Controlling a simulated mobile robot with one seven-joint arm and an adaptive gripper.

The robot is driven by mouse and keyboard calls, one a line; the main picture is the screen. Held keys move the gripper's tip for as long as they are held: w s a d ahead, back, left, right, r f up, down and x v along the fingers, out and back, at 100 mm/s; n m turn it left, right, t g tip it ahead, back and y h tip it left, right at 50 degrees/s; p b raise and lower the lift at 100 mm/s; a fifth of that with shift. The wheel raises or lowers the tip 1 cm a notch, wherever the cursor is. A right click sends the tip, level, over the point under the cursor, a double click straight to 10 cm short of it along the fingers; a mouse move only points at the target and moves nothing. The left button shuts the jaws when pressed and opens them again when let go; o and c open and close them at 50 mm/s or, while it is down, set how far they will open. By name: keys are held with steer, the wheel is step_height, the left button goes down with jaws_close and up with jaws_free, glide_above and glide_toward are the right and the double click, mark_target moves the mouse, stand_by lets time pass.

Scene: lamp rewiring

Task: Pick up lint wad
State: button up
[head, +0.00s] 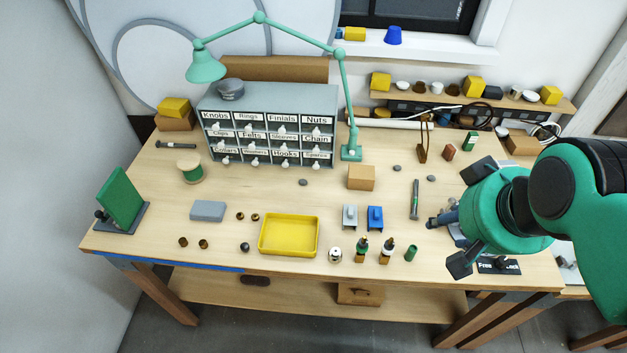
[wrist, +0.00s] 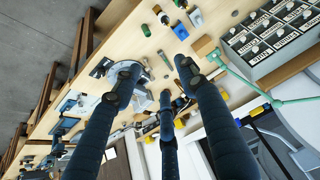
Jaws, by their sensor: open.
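No thing is labelled as lint wad. Three small, flat, dark grey lumps on the tabletop could be lint: one in front of the drawer cabinet (head: 303,182), one right of the cardboard box (head: 397,168), and one further right (head: 431,178). I cannot tell whether they are lint. A similar grey lump shows near the drawers in the wrist view (wrist: 235,13). My gripper (head: 453,220) is over the right part of the bench, apart from these lumps. Its three dark fingers are spread and empty in the wrist view (wrist: 160,80).
A yellow tray (head: 262,249) sits at the front middle. The green lamp (head: 350,151) rises behind. Bare wood lies around the grey lumps.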

steer(key=w+a+r+n+g+p, duration=0.1)
steer(key=w+a+n, duration=0.15)
steer(key=w, duration=0.45)
steer(key=w+a+r+n+g+p, duration=0.1)
steer(key=w+a, duration=0.2)
steer(key=w, duration=0.3)
steer(key=n+g+p, duration=0.4)
steer(key=n, duration=0.4)
glide_above(303, 181)
step_height(303, 181, down, 23)
steer(key=shift+m, duration=0.25)
steer(key=shift+f, duration=0.25)
steer(key=shift+f+b, duration=0.5)
steer(key=shift+f, duration=3.65)
steer(key=shift+f, duration=0.1)
steer(key=shift+w+f, duration=0.1)
steer(key=shift+f, duration=2.4)
